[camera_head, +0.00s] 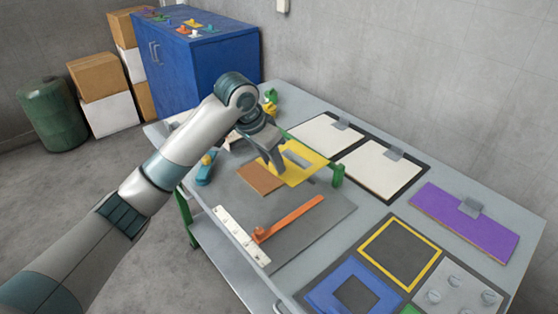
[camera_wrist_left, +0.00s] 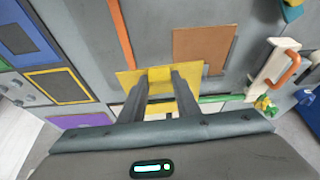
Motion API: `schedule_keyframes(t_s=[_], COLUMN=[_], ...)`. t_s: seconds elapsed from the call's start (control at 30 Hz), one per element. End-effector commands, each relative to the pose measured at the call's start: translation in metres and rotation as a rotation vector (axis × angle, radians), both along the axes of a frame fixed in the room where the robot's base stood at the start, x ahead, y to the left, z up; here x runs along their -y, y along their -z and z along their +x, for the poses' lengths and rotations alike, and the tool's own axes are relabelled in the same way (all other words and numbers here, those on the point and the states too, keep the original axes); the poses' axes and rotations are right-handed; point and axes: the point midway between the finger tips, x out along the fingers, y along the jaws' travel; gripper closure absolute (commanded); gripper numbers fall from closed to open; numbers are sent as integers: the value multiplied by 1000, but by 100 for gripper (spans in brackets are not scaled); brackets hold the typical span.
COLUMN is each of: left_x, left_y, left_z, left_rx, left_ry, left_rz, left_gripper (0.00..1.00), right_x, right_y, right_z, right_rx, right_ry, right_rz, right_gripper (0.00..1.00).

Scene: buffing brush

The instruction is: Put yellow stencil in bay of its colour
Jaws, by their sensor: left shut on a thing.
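The yellow stencil (camera_head: 316,163) is a flat plate with a cut-out opening, at the back of the grey work mat. My left gripper (camera_head: 277,165) is shut on its near left part. In the left wrist view the stencil (camera_wrist_left: 126,79) shows between and beside the fingers (camera_wrist_left: 160,80). I cannot tell whether it is lifted off the table. The yellow-outlined bay (camera_head: 425,275) lies at the front right with a bare grey inside; it also shows at the left of the wrist view (camera_wrist_left: 57,72). My right gripper is not in view.
A blue frame (camera_head: 325,292) lies beside the yellow-outlined bay. An orange bar (camera_head: 290,218) and a brown plate (camera_head: 259,179) lie on the mat. A green post (camera_head: 338,174) stands near the stencil. White boards (camera_head: 380,168) and a purple board (camera_head: 465,225) lie behind.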

Motion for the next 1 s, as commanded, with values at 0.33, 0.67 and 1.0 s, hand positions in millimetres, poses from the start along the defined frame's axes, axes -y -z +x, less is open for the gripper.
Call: schedule_keyframes(t_s=[0.33,0.67,1.0], left_x=[-56,-111,-128], left_y=[-7,-6,-5], left_z=[-51,-120,-145], left_rx=[-5,0,5], left_ry=[-298,-621,-729], left_rz=[12,7,0], left_gripper=[94,94,94], right_x=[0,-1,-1], right_y=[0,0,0], right_z=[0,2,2], right_rx=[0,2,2], right_ry=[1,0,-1], right_rz=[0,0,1], right_gripper=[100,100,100])
